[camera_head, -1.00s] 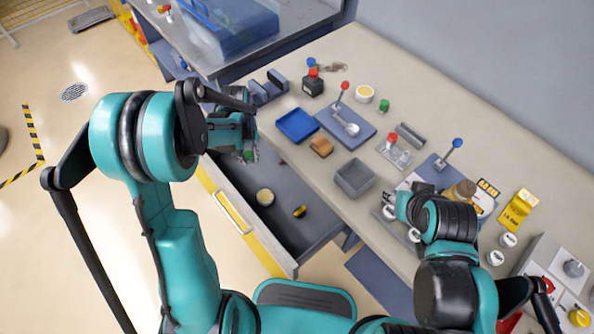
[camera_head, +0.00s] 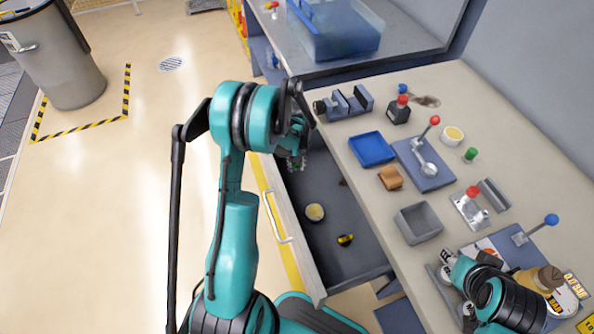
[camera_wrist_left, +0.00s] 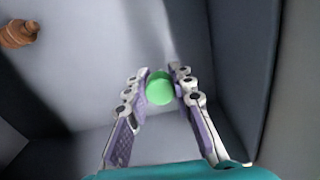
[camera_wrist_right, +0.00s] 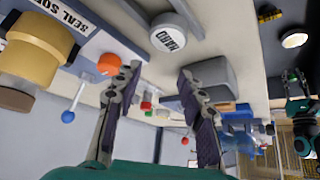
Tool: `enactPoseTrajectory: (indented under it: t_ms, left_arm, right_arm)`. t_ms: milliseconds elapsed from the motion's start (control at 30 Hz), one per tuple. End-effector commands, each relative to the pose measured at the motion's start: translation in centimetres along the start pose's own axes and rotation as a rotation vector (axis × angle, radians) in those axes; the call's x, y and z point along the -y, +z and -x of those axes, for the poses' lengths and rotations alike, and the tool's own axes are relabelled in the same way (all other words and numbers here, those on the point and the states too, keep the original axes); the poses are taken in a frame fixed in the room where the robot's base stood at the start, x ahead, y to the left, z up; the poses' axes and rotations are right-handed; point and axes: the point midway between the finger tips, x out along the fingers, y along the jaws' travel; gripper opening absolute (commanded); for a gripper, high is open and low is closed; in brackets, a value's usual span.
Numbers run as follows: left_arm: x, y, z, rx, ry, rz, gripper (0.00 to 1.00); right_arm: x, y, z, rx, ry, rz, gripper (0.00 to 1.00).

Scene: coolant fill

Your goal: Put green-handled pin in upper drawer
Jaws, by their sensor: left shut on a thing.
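The green-handled pin shows as a round green knob (camera_wrist_left: 160,88) between the fingers of my left gripper (camera_wrist_left: 158,84) in the left wrist view; its shaft is hidden. That gripper is shut on it. In the head view my left gripper (camera_head: 297,160) is over the far end of the open drawer (camera_head: 330,265), mostly hidden by its own arm. Grey drawer walls surround it in the wrist view. My right gripper (camera_wrist_right: 158,85) is open and empty above the bench; in the head view it (camera_head: 450,262) is by the grey bin.
In the drawer lie a round cream-topped thing (camera_head: 315,212) and a yellow-black piece (camera_head: 345,240). The bench holds a blue tray (camera_head: 372,149), a grey bin (camera_head: 418,223), a red-knobbed lever fixture (camera_head: 425,165) and another green knob (camera_head: 470,154).

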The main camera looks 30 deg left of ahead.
Motion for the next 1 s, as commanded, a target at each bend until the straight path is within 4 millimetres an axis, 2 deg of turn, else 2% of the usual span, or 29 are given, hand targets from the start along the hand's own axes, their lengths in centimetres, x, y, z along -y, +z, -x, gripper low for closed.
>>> enactPoseTrajectory:
  t_ms: [33, 100, 500, 533, 600, 1000]
  left_arm:
    - [0.0, 0.0, -1.2, 0.000, 0.000, 0.000, 0.04]
    - [0.0, 0.0, -2.0, 0.000, 0.000, 0.000, 0.04]
    - [0.0, 0.0, -2.6, 0.000, 0.000, -0.001, 0.04]
    - [0.0, 0.0, -2.5, 0.000, 0.000, -0.001, 0.28]
    - [0.0, 0.0, -2.4, 0.000, 0.000, -0.001, 0.44]
    - [0.0, 0.0, -2.1, 0.000, 0.000, -0.001, 0.44]
  right_arm:
    - [0.0, 0.4, -0.5, 0.000, 0.000, 0.000, 0.40]
    - [0.0, 0.6, -0.8, 0.000, 0.000, 0.000, 0.40]
    - [0.0, 0.8, -1.1, 0.000, 0.000, 0.000, 0.40]
    - [0.0, 0.8, -1.1, 0.000, 0.000, 0.000, 0.40]
    - [0.0, 0.7, -1.0, 0.000, 0.000, 0.000, 0.40]
    - [0.0, 0.5, -0.8, 0.000, 0.000, 0.000, 0.40]
